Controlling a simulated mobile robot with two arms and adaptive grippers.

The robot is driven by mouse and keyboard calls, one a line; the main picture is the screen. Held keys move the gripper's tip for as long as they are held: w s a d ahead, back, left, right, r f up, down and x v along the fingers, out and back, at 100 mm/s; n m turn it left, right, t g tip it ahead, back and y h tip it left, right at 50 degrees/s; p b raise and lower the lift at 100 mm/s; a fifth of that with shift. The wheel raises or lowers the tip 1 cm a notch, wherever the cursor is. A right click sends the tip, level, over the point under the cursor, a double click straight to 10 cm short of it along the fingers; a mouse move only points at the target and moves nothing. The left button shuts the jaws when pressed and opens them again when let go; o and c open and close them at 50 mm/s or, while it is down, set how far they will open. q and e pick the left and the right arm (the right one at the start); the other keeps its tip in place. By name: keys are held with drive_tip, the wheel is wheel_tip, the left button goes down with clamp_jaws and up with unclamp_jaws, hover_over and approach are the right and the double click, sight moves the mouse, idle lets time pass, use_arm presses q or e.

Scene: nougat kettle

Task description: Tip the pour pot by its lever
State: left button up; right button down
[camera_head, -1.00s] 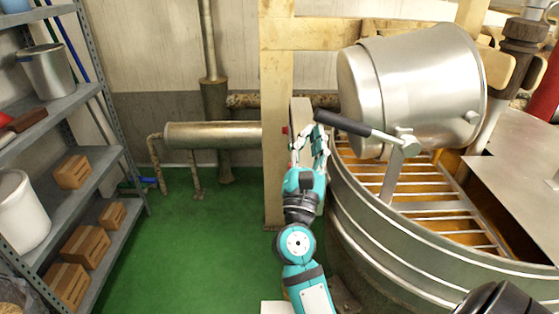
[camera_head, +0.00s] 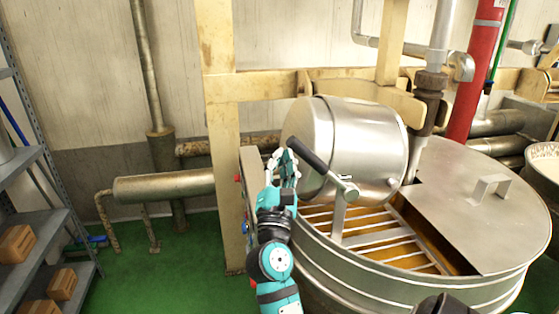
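The pour pot (camera_head: 355,140) is a shiny metal vessel lying on its side above the slatted opening of a big round kettle (camera_head: 350,275). Its lever (camera_head: 308,154) has a dark grip, slopes down to the right and joins a metal bracket on an upright post (camera_head: 339,218). Whether a finger touches the grip cannot be told.
A flat metal lid (camera_head: 470,215) with a handle covers the kettle's right side. A wooden frame (camera_head: 225,150) stands behind the arm. A horizontal pipe (camera_head: 165,186) runs behind, and shelves (camera_head: 40,225) stand at the left. Green floor (camera_head: 180,275) is open left of the arm.

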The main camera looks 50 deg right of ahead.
use_arm(q)
drive_tip(key=shift+a, duration=0.35)
